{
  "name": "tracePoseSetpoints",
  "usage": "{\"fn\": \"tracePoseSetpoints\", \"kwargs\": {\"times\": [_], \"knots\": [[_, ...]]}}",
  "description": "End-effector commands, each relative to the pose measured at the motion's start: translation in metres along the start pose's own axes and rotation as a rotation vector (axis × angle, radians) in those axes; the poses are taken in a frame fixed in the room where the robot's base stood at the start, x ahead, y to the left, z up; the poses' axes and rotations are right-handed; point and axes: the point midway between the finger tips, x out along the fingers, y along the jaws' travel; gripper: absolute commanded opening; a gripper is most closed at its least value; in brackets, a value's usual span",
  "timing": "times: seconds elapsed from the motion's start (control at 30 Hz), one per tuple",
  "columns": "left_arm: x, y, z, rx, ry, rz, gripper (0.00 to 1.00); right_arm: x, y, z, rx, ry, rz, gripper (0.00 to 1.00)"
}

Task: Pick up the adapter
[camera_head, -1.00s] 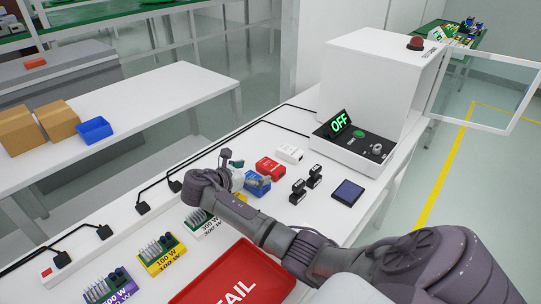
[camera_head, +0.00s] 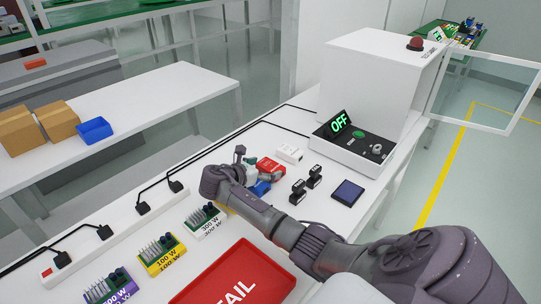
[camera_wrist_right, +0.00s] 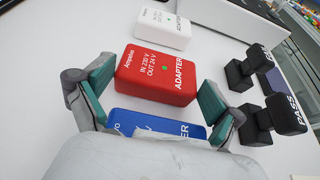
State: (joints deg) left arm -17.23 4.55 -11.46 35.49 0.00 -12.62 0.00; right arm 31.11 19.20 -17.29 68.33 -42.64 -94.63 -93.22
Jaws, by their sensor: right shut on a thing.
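The red adapter (camera_wrist_right: 156,75) lies between the teal finger pads of my right gripper (camera_wrist_right: 157,88) in the wrist view, and the gripper is shut on it. In the head view the red adapter (camera_head: 271,167) is just right of my right gripper (camera_head: 247,165). I cannot tell whether it is lifted off the table. A blue adapter (camera_wrist_right: 158,124) is partly hidden by the gripper body; it also shows in the head view (camera_head: 261,187). A white adapter (camera_wrist_right: 162,28) lies beyond the red one. My left gripper is not in view.
A red FAIL tray (camera_head: 240,270), several wattage boards and a power strip (camera_head: 100,240) are on the table. A white tester (camera_head: 365,80) reads OFF.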

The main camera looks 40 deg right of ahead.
Motion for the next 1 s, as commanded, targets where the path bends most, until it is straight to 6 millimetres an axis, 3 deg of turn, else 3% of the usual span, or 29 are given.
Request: {"fn": "tracePoseSetpoints", "kwargs": {"times": [0.37,0.6,1.0], "knots": [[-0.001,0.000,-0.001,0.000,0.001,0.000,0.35,-0.003,0.000,0.008,0.002,-0.002,0.001,0.48],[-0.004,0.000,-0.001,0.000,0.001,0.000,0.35,-0.017,0.001,0.044,0.007,-0.003,0.002,0.48],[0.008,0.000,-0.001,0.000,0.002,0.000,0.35,0.044,0.023,0.121,0.006,-0.003,-0.003,0.48]]}}
